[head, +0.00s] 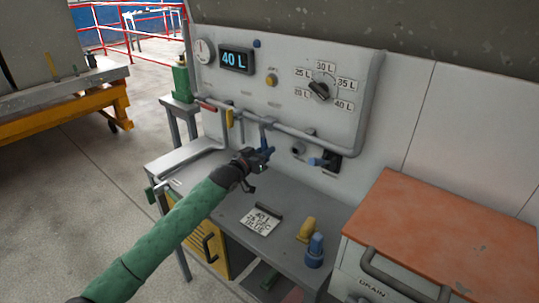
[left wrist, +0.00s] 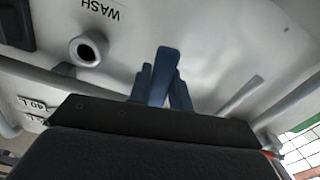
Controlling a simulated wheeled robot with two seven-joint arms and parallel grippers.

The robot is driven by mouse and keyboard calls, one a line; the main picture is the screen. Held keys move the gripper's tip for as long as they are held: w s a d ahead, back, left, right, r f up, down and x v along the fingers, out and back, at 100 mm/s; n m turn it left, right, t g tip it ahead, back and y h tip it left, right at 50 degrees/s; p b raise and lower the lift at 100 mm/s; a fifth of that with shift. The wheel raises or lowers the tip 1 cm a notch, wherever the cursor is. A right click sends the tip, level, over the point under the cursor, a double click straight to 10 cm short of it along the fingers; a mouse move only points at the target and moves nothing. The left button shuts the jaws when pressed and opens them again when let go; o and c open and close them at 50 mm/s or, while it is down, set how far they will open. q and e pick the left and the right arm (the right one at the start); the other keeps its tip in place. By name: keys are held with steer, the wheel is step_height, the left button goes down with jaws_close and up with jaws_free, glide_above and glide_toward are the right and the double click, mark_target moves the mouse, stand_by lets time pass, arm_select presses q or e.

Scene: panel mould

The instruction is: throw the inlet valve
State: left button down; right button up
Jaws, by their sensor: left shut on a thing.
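A blue valve lever (head: 263,126) hangs from the grey pipe on the panel. My left gripper (head: 264,153) is at its lower part and shut on it. In the left wrist view the blue lever (left wrist: 160,78) stands up beyond my gripper's dark body, with narrow blue pieces close on both sides. A red lever (head: 208,107) and a yellow lever (head: 230,117) sit further left on the pipe line. I cannot read which label belongs to the blue lever. My right gripper is not in view.
The panel has a display (head: 236,60) reading 40 L and a selector knob (head: 319,91). A black-handled fitting (head: 325,161) and a round nozzle (head: 298,148) are right of my gripper.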

arm_select(q)
steer(key=shift+w+a+f+m, duration=0.1)
steer(key=shift+w+a+m, duration=0.5)
steer(key=shift+m, duration=0.4)
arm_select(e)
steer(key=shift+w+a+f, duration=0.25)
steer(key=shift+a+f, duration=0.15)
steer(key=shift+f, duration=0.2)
arm_select(q)
steer(key=shift+s+a, duration=0.1)
steer(key=c, duration=1.3)
jaws_free()
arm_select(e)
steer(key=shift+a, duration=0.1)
arm_select(q)
steer(key=b+v, duration=0.2)
steer(key=v, duration=0.5)
steer(key=shift+s+a, duration=0.25)
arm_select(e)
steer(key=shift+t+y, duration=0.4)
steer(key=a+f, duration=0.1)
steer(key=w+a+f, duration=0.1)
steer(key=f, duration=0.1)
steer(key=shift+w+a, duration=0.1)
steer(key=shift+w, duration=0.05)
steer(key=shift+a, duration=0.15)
